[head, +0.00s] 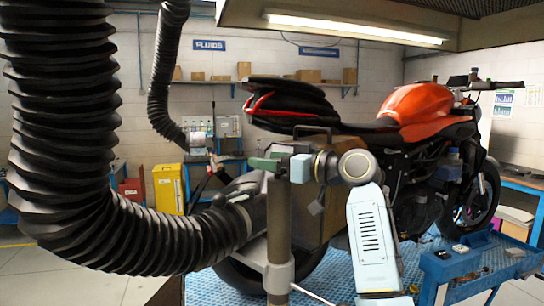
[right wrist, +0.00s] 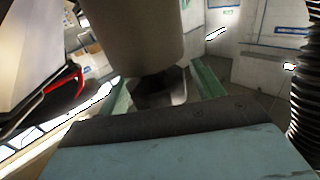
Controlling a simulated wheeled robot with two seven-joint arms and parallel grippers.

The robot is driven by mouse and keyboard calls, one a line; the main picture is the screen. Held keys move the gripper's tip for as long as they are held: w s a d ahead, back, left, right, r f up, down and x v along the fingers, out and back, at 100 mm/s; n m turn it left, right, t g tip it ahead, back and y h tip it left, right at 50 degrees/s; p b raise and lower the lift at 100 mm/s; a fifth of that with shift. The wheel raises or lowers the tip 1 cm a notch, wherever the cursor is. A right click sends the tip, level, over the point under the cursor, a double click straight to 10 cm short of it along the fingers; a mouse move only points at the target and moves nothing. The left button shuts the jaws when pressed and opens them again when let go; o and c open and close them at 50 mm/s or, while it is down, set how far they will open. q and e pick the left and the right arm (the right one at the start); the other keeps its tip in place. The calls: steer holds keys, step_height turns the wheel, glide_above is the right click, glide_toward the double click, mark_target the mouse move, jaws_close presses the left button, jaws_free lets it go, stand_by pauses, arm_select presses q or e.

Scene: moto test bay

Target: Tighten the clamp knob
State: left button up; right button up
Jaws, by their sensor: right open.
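My right gripper (head: 266,162) is at the top of a grey upright post (head: 279,225) in the head view, its arm coming from the lower right. In the right wrist view the green fingers of my right gripper (right wrist: 160,76) stand apart. A dark, knob-like part (right wrist: 158,92) shows between them, below a thick grey cylinder (right wrist: 140,35). It looks like the clamp knob, but I cannot tell whether a finger touches it. In the head view the knob is not clearly visible. A pale collar (head: 279,270) sits lower on the post. My left gripper is not in view.
A thick black ribbed hose (head: 120,245) fills the left, its end beside the post. An orange and black motorcycle (head: 415,105) stands behind my right arm on a blue patterned platform (head: 335,285). A blue tool cart (head: 470,262) is at the right.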

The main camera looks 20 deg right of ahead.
steer(key=shift+c, duration=0.6)
steer(key=c, duration=0.9)
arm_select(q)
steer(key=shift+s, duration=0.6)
